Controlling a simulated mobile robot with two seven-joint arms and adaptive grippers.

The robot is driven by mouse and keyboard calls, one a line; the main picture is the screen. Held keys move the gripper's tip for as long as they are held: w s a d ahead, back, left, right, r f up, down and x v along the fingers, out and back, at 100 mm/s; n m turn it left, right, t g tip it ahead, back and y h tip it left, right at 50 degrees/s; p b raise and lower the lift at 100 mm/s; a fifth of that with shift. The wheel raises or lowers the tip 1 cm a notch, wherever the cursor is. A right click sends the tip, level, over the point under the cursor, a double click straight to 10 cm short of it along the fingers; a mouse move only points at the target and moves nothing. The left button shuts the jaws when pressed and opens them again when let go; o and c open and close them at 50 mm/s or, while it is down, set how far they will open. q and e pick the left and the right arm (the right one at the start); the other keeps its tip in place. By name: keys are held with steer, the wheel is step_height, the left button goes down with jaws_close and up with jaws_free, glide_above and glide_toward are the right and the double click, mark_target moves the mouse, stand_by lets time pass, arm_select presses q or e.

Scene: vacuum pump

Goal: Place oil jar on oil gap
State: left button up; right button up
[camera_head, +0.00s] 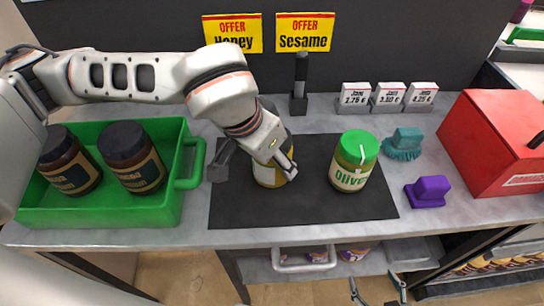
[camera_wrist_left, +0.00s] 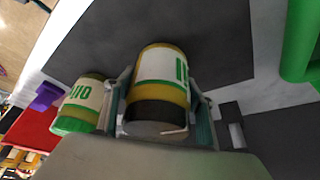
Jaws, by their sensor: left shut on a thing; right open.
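My left gripper (camera_head: 252,165) reaches down over the dark mat and is shut on a jar (camera_head: 268,176) with a yellow body and white label. In the left wrist view, this held jar (camera_wrist_left: 162,75) sits between the fingers, with green lettering and a dark band near its grey end. It looks upright on or just above the mat; contact is unclear. A green-lidded jar (camera_head: 354,160), its label starting "OLIV", stands to its right, apart from it. I cannot tell which spot is the oil gap. My right gripper (camera_head: 378,287) is open and empty below the counter's front edge.
A green crate (camera_head: 100,217) with two dark jars stands at the left. The dark mat (camera_head: 300,212) is bare in front. Teal (camera_head: 404,142) and purple (camera_head: 428,190) items, price cards (camera_head: 388,97) and a red box (camera_head: 490,140) are at the right.

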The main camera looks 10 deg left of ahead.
arm_select(q)
steer(key=shift+f, duration=0.15)
steer(key=o, duration=1.5)
